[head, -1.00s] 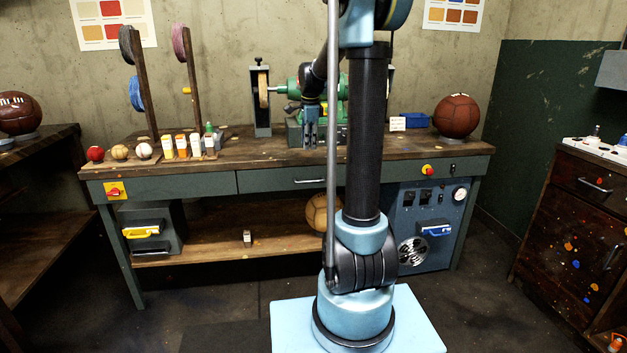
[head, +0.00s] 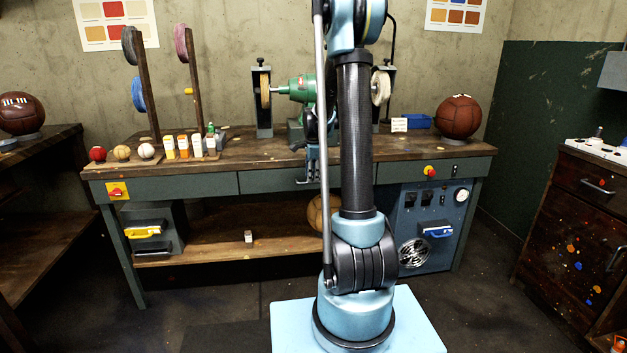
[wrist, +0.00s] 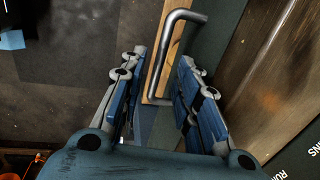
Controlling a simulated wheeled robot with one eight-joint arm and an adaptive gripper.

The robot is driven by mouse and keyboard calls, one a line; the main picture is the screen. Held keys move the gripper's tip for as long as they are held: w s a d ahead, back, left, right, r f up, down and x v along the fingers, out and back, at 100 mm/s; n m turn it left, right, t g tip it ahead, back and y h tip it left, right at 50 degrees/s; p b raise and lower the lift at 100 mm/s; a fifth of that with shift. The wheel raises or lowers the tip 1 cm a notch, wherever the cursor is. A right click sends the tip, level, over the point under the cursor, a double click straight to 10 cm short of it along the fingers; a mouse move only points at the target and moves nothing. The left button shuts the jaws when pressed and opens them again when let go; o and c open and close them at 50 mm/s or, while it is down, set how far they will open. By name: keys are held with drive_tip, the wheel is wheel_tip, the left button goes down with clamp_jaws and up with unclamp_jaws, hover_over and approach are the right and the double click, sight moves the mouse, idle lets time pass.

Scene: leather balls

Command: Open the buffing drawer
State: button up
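The green-grey drawer front (head: 268,182) is in the middle of the workbench, below its top, and looks flush with the bench front. Its metal bar handle is mostly hidden by my gripper (head: 312,178) and arm in the head view. In the wrist view the bent handle (wrist: 166,52) shows between the two spread fingers of my gripper (wrist: 160,75), with a gap to each. My gripper is open, and I cannot tell how deep the handle lies between the fingertips.
The bench top (head: 250,152) carries a green buffing machine (head: 296,88), small bottles, balls and a brown leather ball (head: 458,117). A blue control panel (head: 425,225) is below right. A lower shelf (head: 205,240) and open floor lie beneath.

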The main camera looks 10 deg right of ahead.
drive_tip(key=shift+w+f, duration=0.15)
drive_tip(key=shift+f, duration=0.85)
drive_tip(key=shift+c, duration=0.2)
clamp_jaws()
drive_tip(key=shift+d, duration=0.35)
drive_tip(key=s+a, duration=0.1)
drive_tip(key=s, duration=2.5)
drive_tip(key=shift+s, duration=0.15)
drive_tip(key=shift+o, duration=0.2)
unclamp_jaws()
